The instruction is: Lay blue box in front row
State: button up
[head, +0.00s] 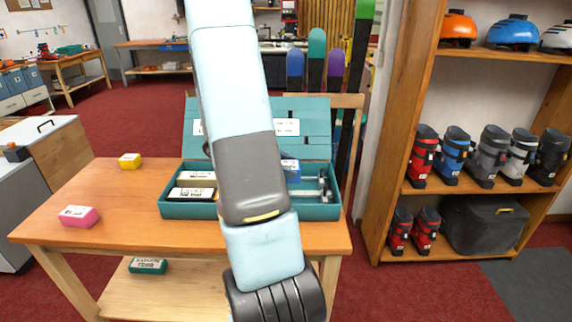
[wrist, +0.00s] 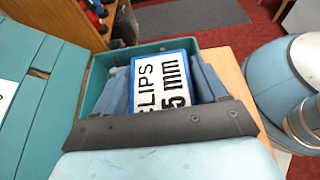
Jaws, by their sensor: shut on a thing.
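The blue box (head: 290,171) shows just right of my arm in the head view, over the right part of the teal case (head: 180,211). In the wrist view the blue box (wrist: 163,74) has a white label reading "CLIPS 5 mm". My gripper (wrist: 162,68) is shut on it, with a finger on each side. The box is over or within the case's opening; I cannot tell whether it touches the floor. My arm hides the gripper and the middle of the case in the head view. The front row holds a white-labelled box (head: 193,193) at left; another box (head: 203,175) sits behind it.
The case's lid (head: 235,121) stands open at the back. A yellow box (head: 130,160) and a pink box (head: 77,215) lie on the wooden table (head: 120,231) to the left. A green box (head: 148,265) lies on the lower shelf. A boot rack (head: 385,150) stands at right.

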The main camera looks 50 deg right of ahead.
jog(key=shift+s+d, duration=0.1)
jog(key=shift+f, duration=0.15)
jog(key=shift+f, duration=4.55)
jog(key=o, duration=1.2)
jog(key=v, duration=1.3)
jog(key=shift+w+r, duration=0.2)
jog(key=shift+w, duration=0.1)
